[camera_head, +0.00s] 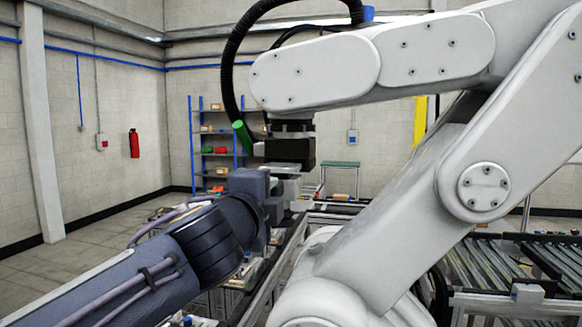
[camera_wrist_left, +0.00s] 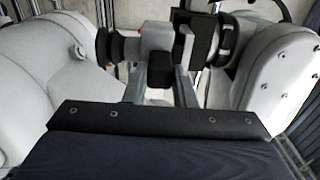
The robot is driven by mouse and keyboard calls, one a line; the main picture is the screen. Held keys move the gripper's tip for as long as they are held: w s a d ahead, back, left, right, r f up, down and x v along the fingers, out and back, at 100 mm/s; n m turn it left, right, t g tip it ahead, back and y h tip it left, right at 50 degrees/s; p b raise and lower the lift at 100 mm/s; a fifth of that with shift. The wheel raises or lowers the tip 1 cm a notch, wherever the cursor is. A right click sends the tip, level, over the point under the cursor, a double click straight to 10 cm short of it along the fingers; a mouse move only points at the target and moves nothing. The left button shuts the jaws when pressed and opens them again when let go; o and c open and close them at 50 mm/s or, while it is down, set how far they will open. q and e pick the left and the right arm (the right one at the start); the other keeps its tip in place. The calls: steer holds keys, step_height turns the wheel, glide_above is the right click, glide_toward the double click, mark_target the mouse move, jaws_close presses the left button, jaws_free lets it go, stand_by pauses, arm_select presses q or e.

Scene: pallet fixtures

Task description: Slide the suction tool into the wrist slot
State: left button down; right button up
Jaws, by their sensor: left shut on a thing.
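The suction tool is mostly hidden in the head view, where a light grey part (camera_head: 281,168) shows between my left gripper (camera_head: 284,186) and the black block. In the left wrist view the tool has a grey body (camera_wrist_left: 156,38) and a dark round end to the left. My left gripper (camera_wrist_left: 162,88) is shut on it there. The wrist slot seems to be the black block (camera_head: 290,150) under the white arm's end; it also shows in the left wrist view (camera_wrist_left: 207,36), right beside the tool. I cannot tell whether they touch. My right gripper is not in view.
The large white arm (camera_head: 400,55) reaches over from the right, its links close to my left gripper on both sides in the wrist view. A black hose (camera_head: 230,75) hangs at its end. A roller conveyor (camera_head: 500,265) lies at the right; shelves (camera_head: 215,145) stand at the back.

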arm_select(q)
steer(key=shift+w+r, duration=0.1)
steer(key=shift+w, duration=0.05)
stand_by(0.3)
steer(key=shift+w+d, duration=0.3)
steer(key=shift+w, duration=0.3)
steer(key=shift+w, duration=0.1)
steer(key=shift+w+d+p, duration=0.2)
steer(key=shift+w+p, duration=0.2)
steer(key=shift+w, duration=0.3)
steer(key=shift+w, duration=0.15)
stand_by(0.3)
steer(key=shift+w+d, duration=0.25)
steer(key=shift+w, duration=0.35)
steer(key=shift+w, duration=0.1)
steer(key=shift+w+d+p, duration=0.25)
steer(key=shift+w+p, duration=0.1)
steer(key=shift+w, duration=0.15)
steer(key=shift+w, duration=0.15)
stand_by(0.4)
